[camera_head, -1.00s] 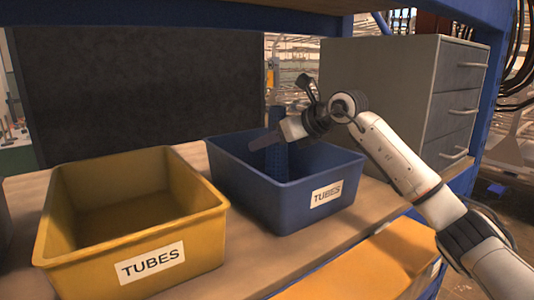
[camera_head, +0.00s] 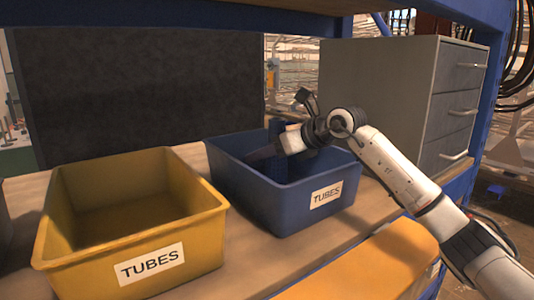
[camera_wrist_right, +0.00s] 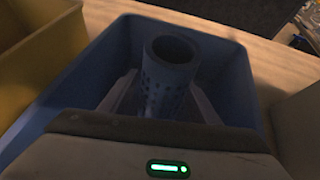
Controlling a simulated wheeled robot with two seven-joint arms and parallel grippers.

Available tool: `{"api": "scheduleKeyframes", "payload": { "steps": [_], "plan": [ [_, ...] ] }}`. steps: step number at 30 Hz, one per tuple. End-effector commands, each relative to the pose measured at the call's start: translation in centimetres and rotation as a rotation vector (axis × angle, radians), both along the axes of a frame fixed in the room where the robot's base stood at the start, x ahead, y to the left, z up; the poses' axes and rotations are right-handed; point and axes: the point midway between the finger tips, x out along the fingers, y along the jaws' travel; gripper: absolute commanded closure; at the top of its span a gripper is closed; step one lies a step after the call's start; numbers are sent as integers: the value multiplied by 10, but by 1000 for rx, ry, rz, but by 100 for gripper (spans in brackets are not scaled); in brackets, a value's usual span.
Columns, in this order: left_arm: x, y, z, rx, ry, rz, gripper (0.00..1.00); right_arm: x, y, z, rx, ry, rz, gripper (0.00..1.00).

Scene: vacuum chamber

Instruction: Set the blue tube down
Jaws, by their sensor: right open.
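The blue tube (camera_wrist_right: 168,85), hollow with a perforated wall, stands about upright inside the blue bin (camera_wrist_right: 237,85). My right gripper (camera_head: 262,153) reaches down into the bin from the right. In the wrist view its open fingers (camera_wrist_right: 160,97) are on either side of the tube, with visible gaps. The tube's lower end is hidden by the gripper body, so its contact with the bin floor cannot be seen. My left gripper is not in view.
A yellow bin (camera_head: 68,235) labelled TUBES stands left of the blue one and looks empty. A grey drawer cabinet (camera_head: 385,85) is close behind on the right. A dark panel (camera_head: 140,75) stands behind, and a blue shelf beam (camera_head: 200,8) crosses overhead.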

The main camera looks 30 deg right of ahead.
Motion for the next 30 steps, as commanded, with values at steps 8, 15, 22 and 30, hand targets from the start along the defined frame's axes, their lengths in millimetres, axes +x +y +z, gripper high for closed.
{"api": "scheduleKeyframes", "payload": {
  "steps": [8, 15, 22, 30],
  "plan": [
    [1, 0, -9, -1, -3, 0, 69, -34, -11, 19, -4, -4, -2, 44],
    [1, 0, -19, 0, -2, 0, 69, -76, -23, 44, -4, -4, -2, 44],
    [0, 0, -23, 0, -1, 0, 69, -98, -29, 57, -2, -1, -1, 44],
    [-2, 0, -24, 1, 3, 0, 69, -101, -29, 59, 0, 0, 0, 44]
  ]
}}
